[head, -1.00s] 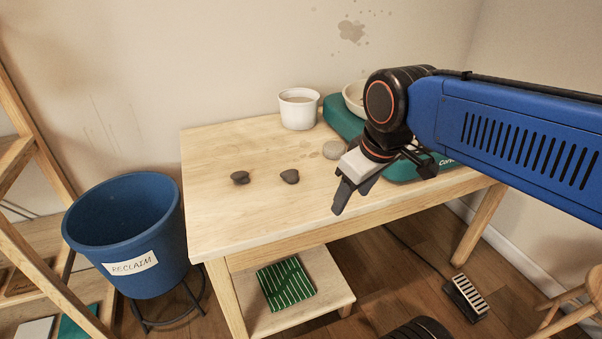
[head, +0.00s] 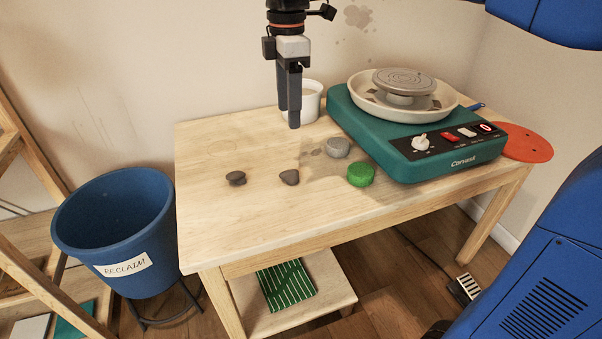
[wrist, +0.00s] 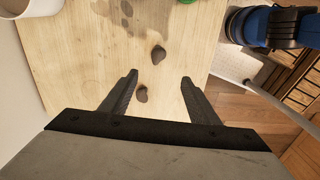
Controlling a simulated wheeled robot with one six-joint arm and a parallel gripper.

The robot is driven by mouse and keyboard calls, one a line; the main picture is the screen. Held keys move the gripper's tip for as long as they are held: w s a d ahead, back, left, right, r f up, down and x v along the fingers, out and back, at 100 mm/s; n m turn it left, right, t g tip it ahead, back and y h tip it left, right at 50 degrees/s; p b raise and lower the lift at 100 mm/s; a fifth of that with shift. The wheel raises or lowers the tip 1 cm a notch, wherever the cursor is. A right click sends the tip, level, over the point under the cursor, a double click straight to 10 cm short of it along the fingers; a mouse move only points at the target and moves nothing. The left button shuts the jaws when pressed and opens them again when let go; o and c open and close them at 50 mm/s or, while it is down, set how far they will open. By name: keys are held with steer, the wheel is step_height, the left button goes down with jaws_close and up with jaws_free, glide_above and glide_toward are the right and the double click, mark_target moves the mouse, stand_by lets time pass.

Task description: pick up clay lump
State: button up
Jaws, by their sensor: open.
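Two small dark grey lumps lie apart on the wooden table, a left one (head: 236,178) and a heart-like right one (head: 289,177). I cannot tell for sure which is the clay lump. My gripper (head: 289,117) points down, open and empty, above the table and in front of the white cup. In the wrist view, the left lump (wrist: 142,93) shows between the open fingers (wrist: 160,77), nearer the left finger. The right lump (wrist: 158,54) shows just beyond the fingertips. Neither lump is touched.
A white cup (head: 311,101) stands at the back. A pale grey round piece (head: 338,148) and a green round piece (head: 361,175) lie by the teal pottery wheel (head: 380,135). An orange disc (head: 527,143) is at right. A blue bucket (head: 84,245) stands left. The table's front left is clear.

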mark_target(289, 172)
steer(key=f, duration=1.7)
steer(key=shift+w+a+f, duration=0.2)
steer(key=c, duration=1.1)
